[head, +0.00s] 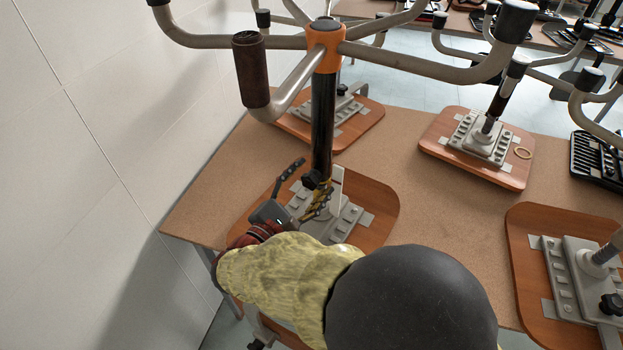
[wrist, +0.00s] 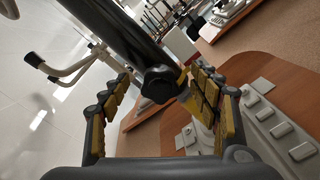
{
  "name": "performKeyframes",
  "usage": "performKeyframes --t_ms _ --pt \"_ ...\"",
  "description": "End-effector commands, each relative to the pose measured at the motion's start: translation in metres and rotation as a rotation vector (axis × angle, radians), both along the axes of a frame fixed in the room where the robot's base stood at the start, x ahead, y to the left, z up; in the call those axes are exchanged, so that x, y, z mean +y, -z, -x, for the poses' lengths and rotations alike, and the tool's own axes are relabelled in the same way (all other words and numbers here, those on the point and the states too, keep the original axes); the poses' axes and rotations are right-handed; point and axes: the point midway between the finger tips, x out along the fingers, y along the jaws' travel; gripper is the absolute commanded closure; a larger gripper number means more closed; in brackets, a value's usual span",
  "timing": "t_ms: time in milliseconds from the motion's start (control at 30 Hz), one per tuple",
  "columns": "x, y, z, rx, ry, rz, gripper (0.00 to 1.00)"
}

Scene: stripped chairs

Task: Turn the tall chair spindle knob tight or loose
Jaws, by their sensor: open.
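The tall chair spindle (head: 322,120) is a black tube standing upright, with an orange collar and curved metal arms on top. Its knob (head: 311,180) is small, black and lobed, low on the tube. The knob also shows in the wrist view (wrist: 160,84), with the dark tube (wrist: 125,38) rising behind it to the upper left. My gripper (head: 310,174) is open at the knob's height. In the wrist view one padded finger is left of the knob and one right, with a visible gap on the left. The right finger looks nearer; contact cannot be told.
The spindle rises from a grey base plate (head: 350,215) on a wooden seat board (head: 382,198) on the brown table (head: 215,190). A white wall (head: 80,130) is close on the left. Other boards with spindles (head: 490,165) stand to the right and behind. Curved arms overhang above.

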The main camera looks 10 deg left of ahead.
Motion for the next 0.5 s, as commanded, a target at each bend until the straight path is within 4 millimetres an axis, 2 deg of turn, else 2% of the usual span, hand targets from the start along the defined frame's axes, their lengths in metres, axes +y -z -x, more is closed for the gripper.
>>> performKeyframes --t_ms 167,500 --pt "0.001 0.000 0.002 -0.001 -0.001 0.000 0.38" --pt "0.010 -0.001 0.025 0.000 -0.003 0.001 0.38"
